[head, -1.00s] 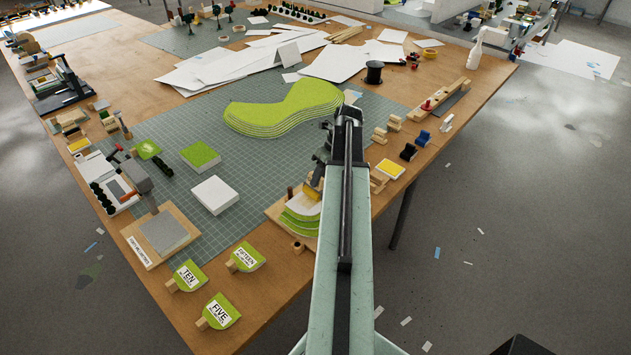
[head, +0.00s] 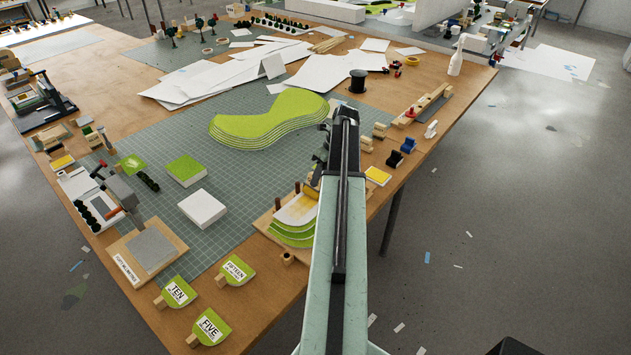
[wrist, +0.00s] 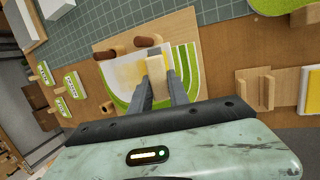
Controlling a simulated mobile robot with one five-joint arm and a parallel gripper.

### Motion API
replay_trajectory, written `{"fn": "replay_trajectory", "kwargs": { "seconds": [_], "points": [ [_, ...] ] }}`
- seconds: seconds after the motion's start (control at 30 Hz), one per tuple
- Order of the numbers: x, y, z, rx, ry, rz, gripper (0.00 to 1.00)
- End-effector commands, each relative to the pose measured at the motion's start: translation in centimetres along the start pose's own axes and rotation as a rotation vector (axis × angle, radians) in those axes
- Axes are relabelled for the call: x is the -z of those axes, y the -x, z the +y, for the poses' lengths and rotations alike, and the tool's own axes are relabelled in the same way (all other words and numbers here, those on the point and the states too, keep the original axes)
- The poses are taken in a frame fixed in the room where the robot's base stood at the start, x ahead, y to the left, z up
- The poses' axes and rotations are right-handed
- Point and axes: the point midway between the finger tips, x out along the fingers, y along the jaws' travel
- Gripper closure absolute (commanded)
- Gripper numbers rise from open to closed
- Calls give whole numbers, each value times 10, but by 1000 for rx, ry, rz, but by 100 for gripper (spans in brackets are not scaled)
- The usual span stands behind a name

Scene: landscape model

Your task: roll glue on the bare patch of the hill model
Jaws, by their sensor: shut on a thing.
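The hill model (head: 290,235) has stepped green layers and sits on a wooden board at the table's near edge, partly behind my arm in the head view. It also shows in the wrist view (wrist: 186,70), ahead of my gripper. Its bare patch (head: 297,210) is whitish with a yellow tint, and the patch shows yellow in the wrist view too (wrist: 126,74). My gripper (wrist: 156,88) is shut on a pale wooden piece, apparently the glue roller's handle (wrist: 155,70), above the model. The roller's working end and any contact with the patch are unclear.
Two brown pegs (wrist: 118,51) stand beside the patch. A wooden stand (wrist: 266,90) and yellow pad (wrist: 311,92) lie to the right. Green paddles (head: 210,325) lie near the front edge. The large green hill (head: 268,120) stands on the cutting mat (head: 235,175).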

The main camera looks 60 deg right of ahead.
Motion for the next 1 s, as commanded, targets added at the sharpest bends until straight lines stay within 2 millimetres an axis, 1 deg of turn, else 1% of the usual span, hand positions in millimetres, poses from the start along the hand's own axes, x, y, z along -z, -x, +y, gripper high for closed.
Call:
{"fn": "replay_trajectory", "kwargs": {
  "seconds": [0.13, 0.23, 0.83, 0.9, 1.0],
  "points": [
    [0, 0, 1, -1, 0, 0, 100],
    [-1, 6, 3, -1, 0, 0, 100],
    [-14, 72, 24, -1, 0, 0, 100],
    [-16, 77, 25, -1, 0, 0, 100],
    [-15, 77, 25, -1, 0, 0, 100]
  ]
}}
